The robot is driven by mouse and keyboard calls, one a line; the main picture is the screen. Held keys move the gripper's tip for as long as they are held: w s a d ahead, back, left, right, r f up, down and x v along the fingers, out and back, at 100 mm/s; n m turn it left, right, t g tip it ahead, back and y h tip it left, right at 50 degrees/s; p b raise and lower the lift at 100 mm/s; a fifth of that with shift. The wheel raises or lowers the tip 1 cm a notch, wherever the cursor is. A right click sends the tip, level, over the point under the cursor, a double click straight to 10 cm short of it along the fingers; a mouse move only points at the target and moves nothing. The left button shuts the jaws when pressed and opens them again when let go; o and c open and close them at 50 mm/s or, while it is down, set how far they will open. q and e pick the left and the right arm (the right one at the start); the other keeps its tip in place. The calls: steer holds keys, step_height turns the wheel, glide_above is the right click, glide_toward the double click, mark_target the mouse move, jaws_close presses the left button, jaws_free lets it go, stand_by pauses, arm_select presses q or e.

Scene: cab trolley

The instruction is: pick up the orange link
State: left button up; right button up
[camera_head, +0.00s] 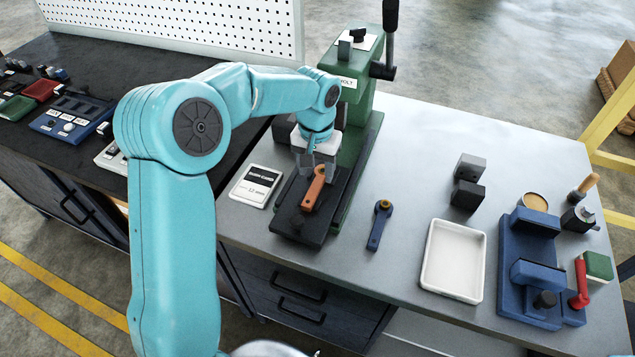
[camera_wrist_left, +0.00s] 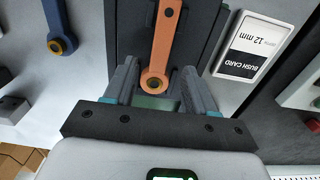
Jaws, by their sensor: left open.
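The orange link (camera_head: 314,190) lies on the dark base plate (camera_head: 296,221) of the green press (camera_head: 359,110). My left gripper (camera_head: 316,178) is above the link's far end, pointing down. In the left wrist view its open fingers (camera_wrist_left: 153,85) stand on either side of the link's near eye, with a gap on each side. Whether the fingertips are level with the link is hard to tell. My right gripper is not in view.
A blue link (camera_head: 379,224) lies on the grey table right of the press. A white card (camera_head: 256,186) lies left of the plate. A white tray (camera_head: 453,261), dark blocks (camera_head: 468,182) and a blue vise (camera_head: 530,265) stand farther right.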

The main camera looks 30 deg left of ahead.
mark_target(318, 181)
arm_select(q)
steer(key=f, duration=0.4)
steer(key=shift+w+a+f+p, duration=0.1)
steer(key=shift+w+p, duration=0.25)
steer(key=shift+w, duration=0.05)
steer(key=shift+s+f, duration=0.1)
steer(key=shift+s, duration=0.1)
jaws_close()
steer(key=shift+w+r, duration=0.2)
steer(key=shift+r, duration=0.25)
step_height(318, 181, up, 19)
steer(key=shift+r, duration=0.15)
